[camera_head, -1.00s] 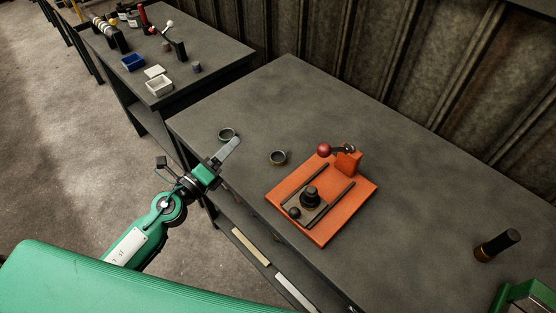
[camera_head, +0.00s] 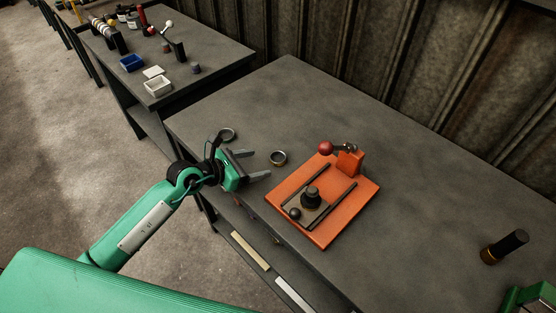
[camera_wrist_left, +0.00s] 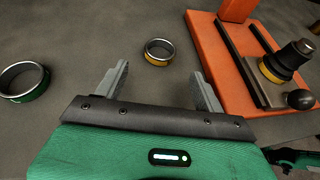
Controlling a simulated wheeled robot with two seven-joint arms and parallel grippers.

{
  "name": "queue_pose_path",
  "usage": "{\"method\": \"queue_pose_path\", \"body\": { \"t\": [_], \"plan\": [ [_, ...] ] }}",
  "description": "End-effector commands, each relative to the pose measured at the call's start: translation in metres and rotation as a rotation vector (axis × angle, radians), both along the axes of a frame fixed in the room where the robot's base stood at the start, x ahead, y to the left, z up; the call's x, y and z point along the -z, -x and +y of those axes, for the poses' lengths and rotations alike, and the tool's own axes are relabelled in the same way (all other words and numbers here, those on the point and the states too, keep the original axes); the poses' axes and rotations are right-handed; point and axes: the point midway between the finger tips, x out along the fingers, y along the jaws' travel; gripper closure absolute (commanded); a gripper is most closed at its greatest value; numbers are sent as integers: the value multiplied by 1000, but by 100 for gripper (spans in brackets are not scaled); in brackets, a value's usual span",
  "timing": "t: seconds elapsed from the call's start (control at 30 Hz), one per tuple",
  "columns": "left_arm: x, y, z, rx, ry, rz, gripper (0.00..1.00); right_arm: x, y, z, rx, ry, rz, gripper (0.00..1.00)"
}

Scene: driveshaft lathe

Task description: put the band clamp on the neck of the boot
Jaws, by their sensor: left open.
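A metal ring clamp with a yellow band (camera_wrist_left: 159,52) lies flat on the table, just beyond my left fingertips; it also shows in the head view (camera_head: 278,158). A second ring, with a green band (camera_wrist_left: 24,81), lies further left; it shows behind my gripper in the head view (camera_head: 228,135). My left gripper (camera_head: 260,165) is open and empty, its fingers pointing toward the yellow ring, which stands apart from them. The black stepped boot (camera_head: 311,196) stands upright on the orange fixture (camera_head: 335,222). A yellow band shows near its base in the wrist view (camera_wrist_left: 274,72).
The fixture carries dark rails and a red-knobbed lever (camera_head: 325,148). The table's back middle is clear.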

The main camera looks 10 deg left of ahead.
Motion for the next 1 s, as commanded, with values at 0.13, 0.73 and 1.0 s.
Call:
{"method": "queue_pose_path", "body": {
  "t": [0.13,0.73,1.0],
  "plan": [
    [4,-8,-8,0,1,-1,30,0,-12,-3,2,3,-14,64],
    [17,-45,-44,0,1,-1,30,5,-25,-6,3,8,-18,64],
    [17,-44,-43,0,1,0,61,6,-23,-5,4,8,-15,64]
  ]
}}
